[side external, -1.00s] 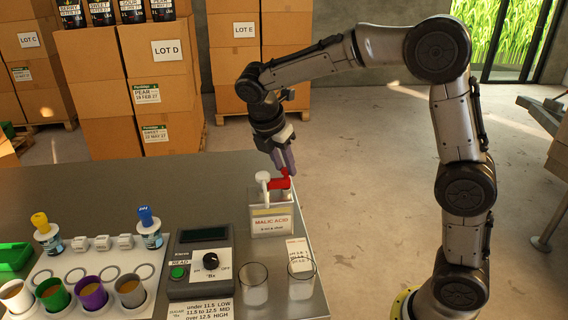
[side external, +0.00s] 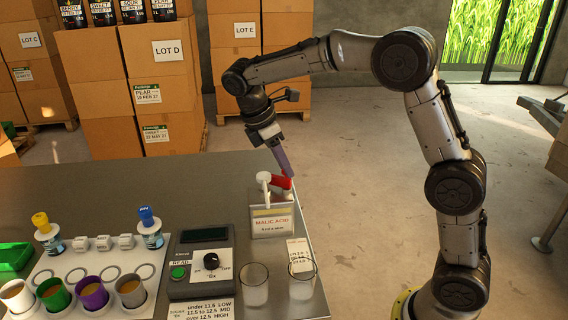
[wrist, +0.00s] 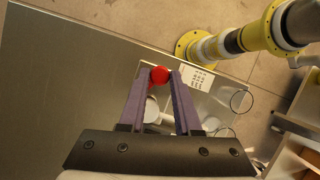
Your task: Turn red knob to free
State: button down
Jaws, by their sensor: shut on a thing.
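The red piece (side external: 281,181) shows at the top of the white malic acid holder (side external: 272,228) near the table's right edge. In the wrist view it is a round red end (wrist: 159,75) between my fingertips. My gripper (side external: 290,174) comes down on it at a tilt, with its purple fingers shut on it. In the wrist view the fingers (wrist: 161,77) lie on both sides of the red end. A white upright piece (side external: 263,185) stands just left of the red piece. The fingers hide part of the red piece, and its turn marking cannot be read.
Two clear glasses (side external: 301,279) stand in front of the holder. A meter box (side external: 188,282) with a black dial and green button is to the left. Several coloured cups (side external: 92,293) sit farther left. The table behind the meter is clear. Stacked cartons (side external: 158,90) stand behind.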

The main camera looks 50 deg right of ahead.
jog(key=m+y, duration=0.1)
jog(key=m, duration=0.2)
jog(key=m+g, duration=0.1)
jog(key=m, duration=0.1)
jog(key=shift+w+d+m+y, duration=0.15)
jog(key=shift+m+y, duration=0.25)
jog(key=m+y, duration=0.1)
jog(key=m, duration=0.2)
jog(key=m+g+y, duration=0.1)
jog(key=m, duration=0.1)
jog(key=shift+d+m, duration=0.2)
jog(key=shift+m, duration=0.5)
jog(key=c, duration=0.6)
grip_release()
jog(key=shift+v, duration=3.8)
